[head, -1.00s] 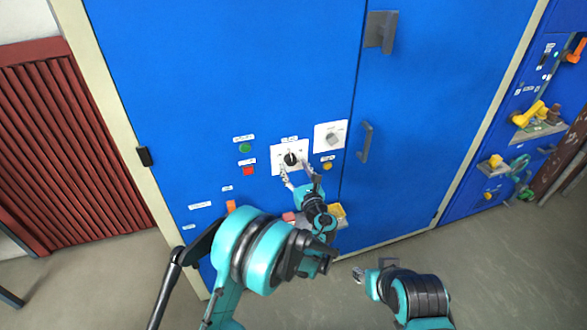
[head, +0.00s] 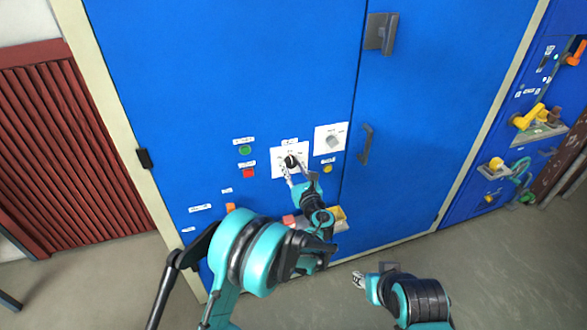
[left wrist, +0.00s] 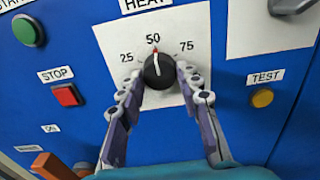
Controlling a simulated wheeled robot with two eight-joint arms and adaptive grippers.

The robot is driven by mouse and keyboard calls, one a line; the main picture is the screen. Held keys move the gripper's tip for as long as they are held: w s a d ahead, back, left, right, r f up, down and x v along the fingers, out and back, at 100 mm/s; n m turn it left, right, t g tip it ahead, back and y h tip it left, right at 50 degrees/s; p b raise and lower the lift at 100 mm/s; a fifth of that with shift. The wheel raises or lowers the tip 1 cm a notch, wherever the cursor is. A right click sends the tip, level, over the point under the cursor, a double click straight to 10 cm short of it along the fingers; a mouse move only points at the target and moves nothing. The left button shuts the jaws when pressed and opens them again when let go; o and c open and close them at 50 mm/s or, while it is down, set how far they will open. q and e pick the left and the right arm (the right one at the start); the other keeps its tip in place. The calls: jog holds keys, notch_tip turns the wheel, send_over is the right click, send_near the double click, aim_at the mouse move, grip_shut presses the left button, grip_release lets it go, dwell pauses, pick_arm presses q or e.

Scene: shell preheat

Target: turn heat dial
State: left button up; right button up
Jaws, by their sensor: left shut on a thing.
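The black heat dial (head: 291,161) sits on a white plate (head: 304,149) on the blue cabinet front. In the left wrist view the dial (left wrist: 158,71) has a red and white pointer mark at its top, toward 50, between 25 and 75. My left gripper (head: 292,168) is shut on the dial. In the left wrist view its two fingers (left wrist: 161,76) press the dial from left and right and hide part of its sides. My right gripper (head: 359,280) is low and away from the cabinet, and its finger opening is too small to judge.
Left of the plate are a green start button (left wrist: 28,30) and a red stop button (left wrist: 67,94). A yellow test button (left wrist: 262,98) is at the right. A door handle (head: 366,145) stands out further right.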

pick_arm(q)
jog(key=n, duration=0.4)
jog(key=shift+b, duration=0.4)
jog(key=n, duration=0.3)
jog(key=shift+d+n, duration=0.1)
jog(key=shift+n, duration=0.3)
jog(key=n, duration=0.3)
jog(key=shift+n+b, duration=0.3)
jog(key=n, duration=0.3)
jog(key=shift+r+n, duration=0.1)
jog(key=shift+n, duration=0.2)
jog(key=n, duration=0.8)
jog(key=shift+n, duration=0.3)
